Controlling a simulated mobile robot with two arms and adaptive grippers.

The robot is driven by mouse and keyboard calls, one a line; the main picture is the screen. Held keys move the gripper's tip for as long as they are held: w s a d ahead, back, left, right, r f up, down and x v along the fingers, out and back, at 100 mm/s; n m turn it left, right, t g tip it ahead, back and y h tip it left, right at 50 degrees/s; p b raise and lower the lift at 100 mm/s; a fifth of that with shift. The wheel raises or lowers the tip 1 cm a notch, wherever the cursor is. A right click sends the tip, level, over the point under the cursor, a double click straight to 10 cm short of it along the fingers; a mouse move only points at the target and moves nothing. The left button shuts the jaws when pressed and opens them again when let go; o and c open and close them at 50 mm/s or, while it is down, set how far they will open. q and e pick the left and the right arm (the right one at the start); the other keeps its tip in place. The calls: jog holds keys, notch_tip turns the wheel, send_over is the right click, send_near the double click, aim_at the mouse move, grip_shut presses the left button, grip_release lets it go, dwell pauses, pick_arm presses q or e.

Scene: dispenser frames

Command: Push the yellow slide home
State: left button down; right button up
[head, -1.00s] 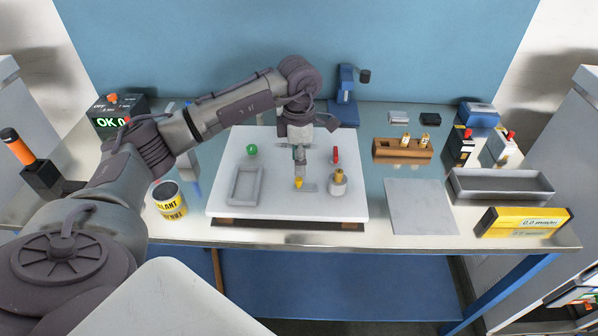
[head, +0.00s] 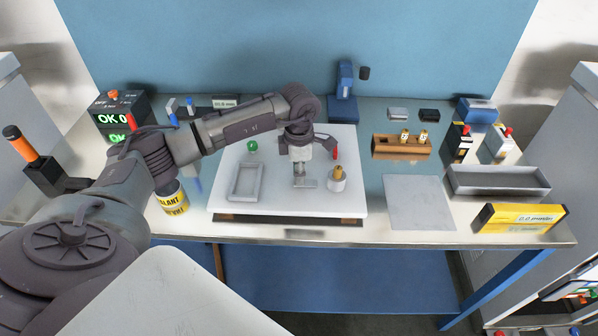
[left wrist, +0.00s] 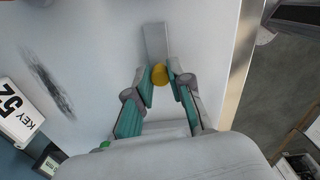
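The yellow slide shows in the left wrist view as a round yellow knob (left wrist: 158,74) at the near end of a flat grey bar (left wrist: 154,42). In the head view the grey bar (head: 305,183) lies on the white board (head: 230,207), and the knob is hidden behind my gripper. My left gripper (head: 300,170) points down over it. In the left wrist view its teal fingertips (left wrist: 160,71) sit close on both sides of the knob and seem to touch it. My right gripper is not in view.
A brass-topped fitting (head: 337,181) and a red-handled part (head: 334,151) stand close right of the gripper. A grey tray (head: 233,181) and a green knob (head: 252,146) are left. A grey mat (head: 418,205) lies clear to the right.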

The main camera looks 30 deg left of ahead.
aim_at(310, 183)
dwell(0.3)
pick_arm(q)
jog(key=shift+w+d+f+b, duration=0.15)
jog(key=shift+w+d+b, duration=0.4)
jog(key=shift+d+b, duration=0.25)
jog(key=shift+w+d, duration=0.2)
jog(key=shift+d, duration=0.05)
jog(key=shift+s+r, duration=0.1)
jog(key=shift+r, duration=0.1)
jog(key=c, duration=1)
grip_release()
jog(key=shift+d, duration=0.1)
jog(key=shift+c, duration=0.2)
jog(key=shift+r, duration=0.15)
notch_tip(310, 183, up, 12)
